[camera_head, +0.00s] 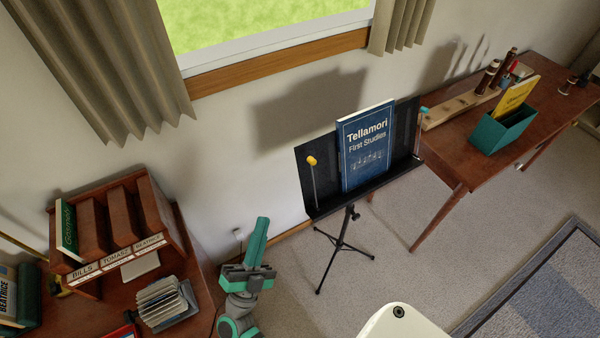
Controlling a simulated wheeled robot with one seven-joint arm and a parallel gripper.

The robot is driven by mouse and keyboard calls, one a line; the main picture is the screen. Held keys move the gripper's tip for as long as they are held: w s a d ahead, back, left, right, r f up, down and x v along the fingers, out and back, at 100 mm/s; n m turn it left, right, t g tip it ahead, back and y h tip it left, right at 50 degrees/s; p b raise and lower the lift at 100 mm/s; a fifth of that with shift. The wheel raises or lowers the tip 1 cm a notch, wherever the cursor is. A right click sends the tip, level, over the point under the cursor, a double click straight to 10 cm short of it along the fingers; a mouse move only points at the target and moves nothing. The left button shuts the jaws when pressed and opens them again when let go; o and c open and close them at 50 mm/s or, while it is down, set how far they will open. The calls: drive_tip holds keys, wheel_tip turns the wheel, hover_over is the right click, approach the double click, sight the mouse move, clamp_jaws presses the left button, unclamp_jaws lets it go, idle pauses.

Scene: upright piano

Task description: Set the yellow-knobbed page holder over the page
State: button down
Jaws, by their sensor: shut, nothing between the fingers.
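A black music stand (326,205) stands in the middle, in front of the wall. A blue book (366,150) titled "Tellamori First Studies" stands on its ledge, cover facing out. The yellow-knobbed page holder (311,161) is a thin upright rod at the stand's left side, left of the book and not across it. Another holder with a teal knob (423,111) is at the stand's right side. My teal and grey gripper (262,223) is shut and empty, left of and below the stand in the picture, apart from it. No open page is visible.
A desk (190,235) with a labelled sorter (117,237) and a card file (163,303) is at left. A wooden table (453,165) with a teal box (503,131) is at right. The stand's tripod legs (345,245) spread on the carpet. Open floor lies right of them.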

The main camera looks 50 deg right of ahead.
drive_tip(key=w+d+m+g+y, duration=0.1)
drive_tip(key=w+d+m+g, duration=0.2)
drive_tip(key=d+m+g, duration=0.4)
drive_tip(key=shift+w+d+m+g, duration=0.2)
drive_tip(key=shift+w+m+g, duration=0.2)
drive_tip(key=shift+m+g, duration=1.95)
drive_tip(key=shift+f+n+g, duration=0.1)
drive_tip(key=shift+n+g, duration=0.65)
drive_tip(key=x, duration=1)
drive_tip(key=shift+d, duration=0.15)
